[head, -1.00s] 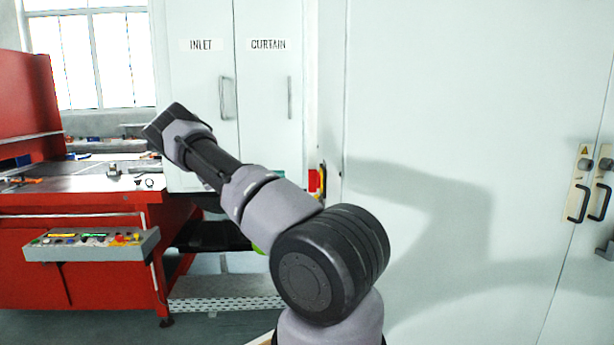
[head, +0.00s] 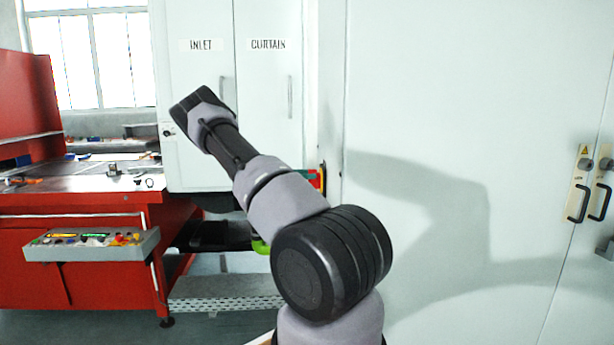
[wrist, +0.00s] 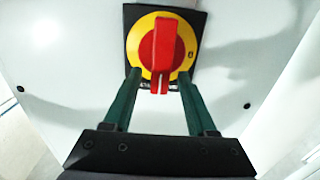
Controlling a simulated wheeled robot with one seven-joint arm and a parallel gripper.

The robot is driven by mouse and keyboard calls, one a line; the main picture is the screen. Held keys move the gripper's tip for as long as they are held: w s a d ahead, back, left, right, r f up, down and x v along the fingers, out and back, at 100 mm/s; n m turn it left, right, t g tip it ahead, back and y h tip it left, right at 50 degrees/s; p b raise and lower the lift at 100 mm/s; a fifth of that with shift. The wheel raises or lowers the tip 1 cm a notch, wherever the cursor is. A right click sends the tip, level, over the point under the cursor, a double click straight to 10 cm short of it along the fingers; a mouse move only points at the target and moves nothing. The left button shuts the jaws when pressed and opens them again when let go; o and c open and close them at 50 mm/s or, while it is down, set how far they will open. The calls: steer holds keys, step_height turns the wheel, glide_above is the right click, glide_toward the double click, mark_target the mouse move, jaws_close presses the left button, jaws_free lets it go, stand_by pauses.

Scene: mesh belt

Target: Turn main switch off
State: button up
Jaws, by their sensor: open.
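The main switch has a red handle (wrist: 165,48) on a yellow disc (wrist: 148,58) with a black square plate (wrist: 133,17). In the wrist view the handle stands upright. My gripper (wrist: 160,80) is open. Its two green fingers reach toward the lower part of the switch, one on each side of the handle's lower end. I cannot tell whether they touch it. In the head view the switch (head: 323,176) shows edge-on as a small red and yellow patch beside the pale cabinet. My arm hides most of the gripper there.
A pale cabinet labelled INLET and CURTAIN (head: 262,90) stands behind my arm. A red machine with a button panel (head: 92,243) is at left. A large pale cabinet door (head: 440,110) fills the right, with black handles (head: 577,203) at its far side.

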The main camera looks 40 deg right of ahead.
jaws_close()
steer(key=shift+w+n, duration=0.1)
steer(key=shift+n, duration=0.2)
steer(key=shift+w+d+f+n, duration=0.2)
steer(key=shift+w+f+n, duration=0.2)
steer(key=shift+n, duration=2.45)
steer(key=shift+w+d+f+n, duration=0.25)
steer(key=shift+f+n, duration=0.2)
steer(key=shift+n, duration=2.45)
steer(key=shift+w+d+f+n, duration=0.15)
steer(key=shift+w+f+n, duration=0.25)
steer(key=shift+n, duration=2.45)
jaws_free()
